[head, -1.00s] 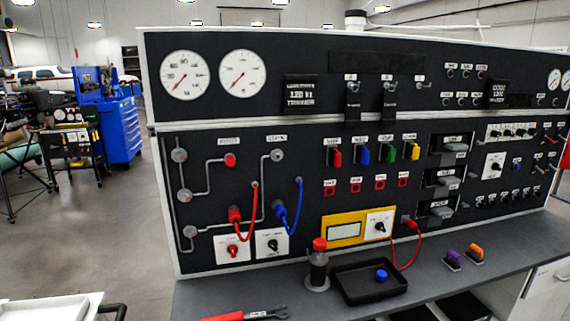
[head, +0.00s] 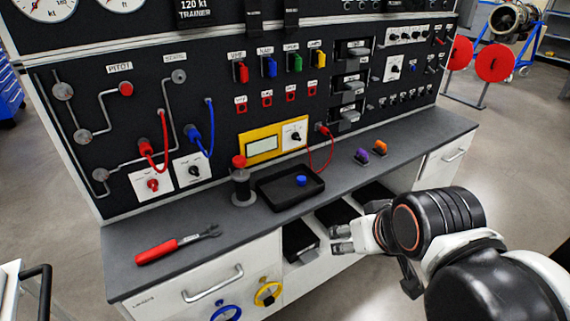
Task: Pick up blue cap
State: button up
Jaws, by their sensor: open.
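The blue cap (head: 301,180) is a small round piece lying in a shallow black tray (head: 265,202) on the grey bench top. My gripper (head: 338,240) is in front of the bench at the lower right of the tray, apart from it. Its light grey fingers point left and are spread with nothing between them. The cap is in plain sight.
A red-handled wrench (head: 170,246) lies at the bench's left. Purple (head: 361,156) and orange (head: 380,147) pieces sit to the right. A red cable (head: 322,155) hangs behind the tray from the panel.

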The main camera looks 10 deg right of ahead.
aim_at(301, 179)
jog(key=i+l+u, duration=0.1)
jog(key=i+l, duration=0.6)
jog(key=l, duration=0.2)
jog(key=i+l+u, duration=0.15)
jog(key=i+l, duration=0.2)
jog(key=l, duration=0.15)
jog(key=i+l, duration=0.3)
jog(key=l, duration=0.2)
jog(key=j+u, duration=0.05)
